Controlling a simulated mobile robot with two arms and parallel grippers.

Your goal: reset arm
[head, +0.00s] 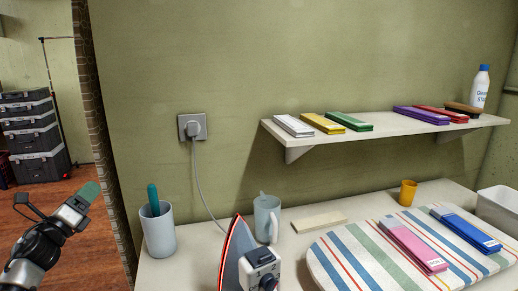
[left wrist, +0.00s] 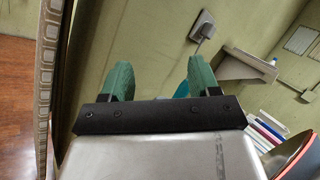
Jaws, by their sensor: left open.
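My left gripper (head: 88,192) is at the left of the head view, raised in front of the floor and left of the table, with its green fingertips pointing up and to the right. In the left wrist view its two green fingers (left wrist: 160,78) stand apart with nothing held between them. The wall and a power socket (left wrist: 203,26) show beyond the fingers. My right gripper is in neither view.
A shelf (head: 390,132) with coloured packs is above. A brick edge (head: 104,150) stands near my left gripper.

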